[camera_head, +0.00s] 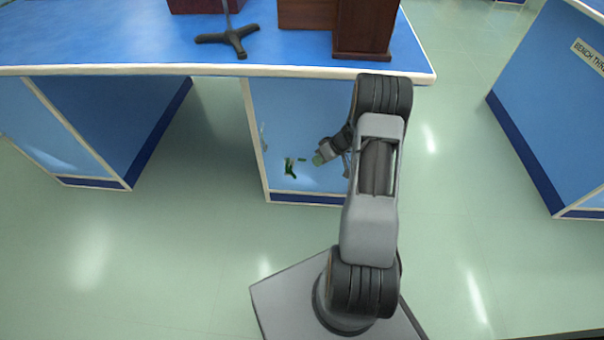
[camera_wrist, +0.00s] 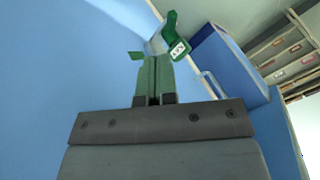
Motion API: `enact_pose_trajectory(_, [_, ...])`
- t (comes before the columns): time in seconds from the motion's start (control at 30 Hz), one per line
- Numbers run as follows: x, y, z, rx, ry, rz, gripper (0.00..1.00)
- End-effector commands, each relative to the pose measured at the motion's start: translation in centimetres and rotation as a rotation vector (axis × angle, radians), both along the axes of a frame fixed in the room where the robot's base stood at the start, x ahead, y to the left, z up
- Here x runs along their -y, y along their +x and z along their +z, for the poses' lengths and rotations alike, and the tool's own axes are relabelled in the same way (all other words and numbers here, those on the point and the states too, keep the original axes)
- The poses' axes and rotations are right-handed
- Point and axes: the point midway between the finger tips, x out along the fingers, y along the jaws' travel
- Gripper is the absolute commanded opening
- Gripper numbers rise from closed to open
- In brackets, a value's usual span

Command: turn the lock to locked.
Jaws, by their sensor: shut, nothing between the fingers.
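The lock (camera_head: 291,170) is a small dark green piece on the light blue front panel of the bench. In the wrist view the green lock (camera_wrist: 172,22) stands out from the panel just beyond my fingertips. My gripper (camera_head: 317,160) is just right of the lock in the head view. Its green fingers (camera_wrist: 154,62) are shut together and empty, pointing toward the lock. I cannot tell whether they touch it.
A pale handle (camera_head: 263,136) is on the panel's left side. The blue bench top (camera_head: 110,40) with its white edge overhangs above, carrying a black stand base (camera_head: 228,40) and a brown wooden box (camera_head: 364,28). Another blue bench (camera_head: 560,110) stands right. Green floor is clear between.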

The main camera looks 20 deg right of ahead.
Motion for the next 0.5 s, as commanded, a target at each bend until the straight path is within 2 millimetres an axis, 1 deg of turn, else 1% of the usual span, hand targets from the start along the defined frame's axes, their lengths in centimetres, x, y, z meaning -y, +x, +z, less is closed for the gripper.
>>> enact_pose_trajectory(0.17, [-0.3,0.1,-0.7,-0.002,0.0,-0.001,0.0])
enact_pose_trajectory(0.5, [-3.0,1.5,-4.9,-0.003,0.001,-0.002,0.0])
